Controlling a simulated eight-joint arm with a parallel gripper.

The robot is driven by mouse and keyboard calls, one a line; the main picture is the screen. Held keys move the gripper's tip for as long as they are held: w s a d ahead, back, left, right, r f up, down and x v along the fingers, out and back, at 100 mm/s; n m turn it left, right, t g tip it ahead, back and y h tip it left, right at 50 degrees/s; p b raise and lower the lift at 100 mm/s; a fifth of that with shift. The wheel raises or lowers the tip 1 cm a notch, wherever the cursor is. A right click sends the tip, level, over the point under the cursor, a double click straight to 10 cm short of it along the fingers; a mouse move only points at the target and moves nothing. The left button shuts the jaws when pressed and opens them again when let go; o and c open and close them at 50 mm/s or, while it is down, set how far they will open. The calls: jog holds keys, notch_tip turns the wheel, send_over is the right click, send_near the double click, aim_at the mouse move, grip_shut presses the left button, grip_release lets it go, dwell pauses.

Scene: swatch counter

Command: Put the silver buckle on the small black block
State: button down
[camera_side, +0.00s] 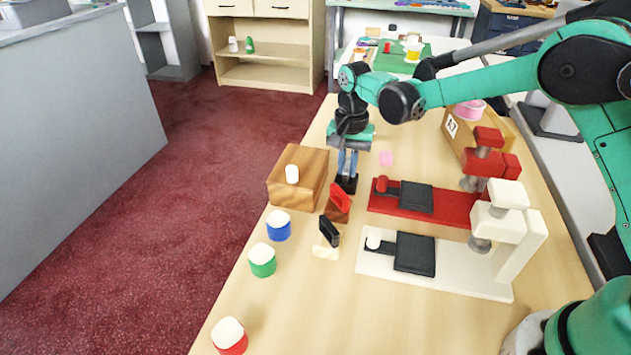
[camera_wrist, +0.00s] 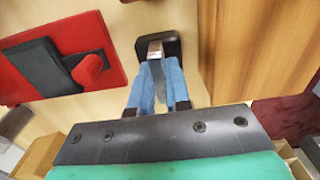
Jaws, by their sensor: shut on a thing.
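My gripper (camera_side: 347,178) points down with its blue fingers close together, at the small black block (camera_side: 347,185) on the table. In the wrist view the fingers (camera_wrist: 157,82) are shut on the silver buckle (camera_wrist: 155,50), a small grey metal piece that shows at and between their tips. The buckle lies over the black block (camera_wrist: 173,46), within its outline. I cannot tell whether the buckle touches the block or is just above it. In the side view the fingers hide the buckle.
A wooden block (camera_side: 282,188) with a white piece stands left of my gripper. A red swatch block (camera_side: 338,202) is just in front. A red press (camera_side: 385,209) and white press (camera_side: 375,264) stand to the right. Blue, green and red-banded jars line the left table edge.

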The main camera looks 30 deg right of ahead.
aim_at(348, 163)
jog(key=shift+f, duration=0.1)
jog(key=c, duration=0.9)
grip_release()
jog(key=shift+o, duration=0.2)
notch_tip(348, 163, up, 12)
jog(key=s+d+r+n+t, duration=0.2)
jog(key=s+r+n+t, duration=0.15)
jog(key=s, duration=0.45)
jog(key=s+f+n+t, duration=0.3)
jog(key=s+f+n, duration=0.1)
jog(key=s, duration=0.4)
jog(key=shift+s+d+f+n+t, duration=0.25)
jog(key=shift+d+f+n+t, duration=0.15)
jog(key=shift+n, duration=0.35)
